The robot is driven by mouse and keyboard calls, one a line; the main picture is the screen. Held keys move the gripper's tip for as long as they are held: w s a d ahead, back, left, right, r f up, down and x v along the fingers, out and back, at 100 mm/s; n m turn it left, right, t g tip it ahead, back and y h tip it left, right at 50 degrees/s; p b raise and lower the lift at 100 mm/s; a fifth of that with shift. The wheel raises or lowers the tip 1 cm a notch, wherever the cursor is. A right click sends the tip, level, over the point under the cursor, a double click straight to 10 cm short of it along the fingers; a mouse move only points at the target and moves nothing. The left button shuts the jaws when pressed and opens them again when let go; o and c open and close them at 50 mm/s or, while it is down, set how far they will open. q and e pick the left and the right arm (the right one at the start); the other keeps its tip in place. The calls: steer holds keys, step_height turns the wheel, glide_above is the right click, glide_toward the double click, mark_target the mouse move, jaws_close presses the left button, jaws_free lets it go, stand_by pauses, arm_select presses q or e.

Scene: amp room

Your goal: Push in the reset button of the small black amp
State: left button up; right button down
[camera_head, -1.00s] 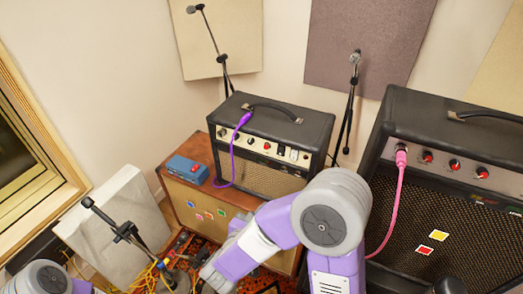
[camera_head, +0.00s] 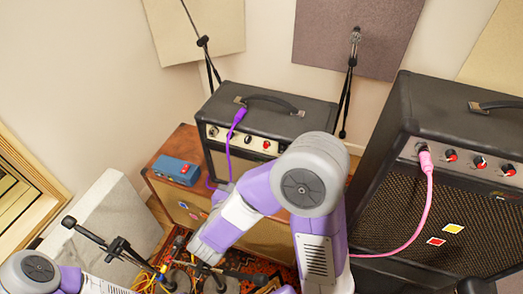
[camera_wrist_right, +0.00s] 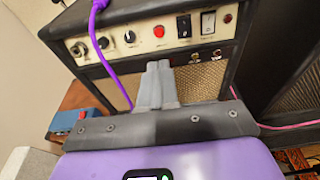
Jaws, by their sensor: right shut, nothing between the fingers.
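The small black amp (camera_head: 262,118) sits on a wooden cabinet. It has a cream control panel and a purple cable plugged in at the left. In the right wrist view, the amp's panel (camera_wrist_right: 140,42) shows dark knobs, a red lamp (camera_wrist_right: 158,31), two rocker switches and a small dark red round button (camera_wrist_right: 227,18) at its right end. My right gripper (camera_wrist_right: 160,66) is shut and empty, in front of the amp and below the panel, left of that button in the picture. My right arm hides part of the amp's front in the head view. My left gripper is not visible.
A larger amp (camera_head: 440,170) with a pink cable stands at the right. A blue pedal (camera_head: 176,170) lies on the wooden cabinet (camera_head: 165,205). Microphone stands rise behind the small amp, and another stand (camera_head: 110,245) is at the lower left. The purple cable (camera_wrist_right: 112,60) hangs across the amp's left front.

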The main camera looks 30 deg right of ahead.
mark_target(266, 147)
steer(key=b+x, duration=0.1)
steer(key=x, duration=1.3)
